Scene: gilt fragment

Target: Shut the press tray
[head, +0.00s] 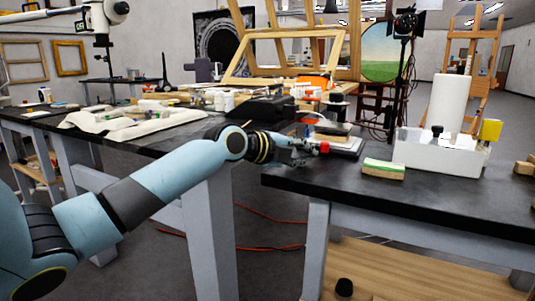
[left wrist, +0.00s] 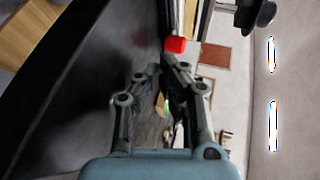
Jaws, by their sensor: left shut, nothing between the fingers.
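My left gripper (head: 308,149) reaches across the gap between two dark tables, at the left end of the right-hand table. Its fingers are shut and empty, and they also show in the left wrist view (left wrist: 167,62). A small red block or knob (head: 324,148) is just past the fingertips; it also shows in the left wrist view (left wrist: 176,45). I cannot tell whether they touch. Behind it is a low flat unit (head: 349,146) with a pale edge and dark top, possibly the press tray. How far it stands open is hidden by the gripper. My right gripper is out of view.
A green-topped cream block (head: 383,169) lies right of the gripper near the table's front edge. A white bin (head: 439,156) with a paper roll (head: 447,103) stands further right. A black case (head: 262,109) is behind my arm. Orange cable (head: 262,216) lies on the floor.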

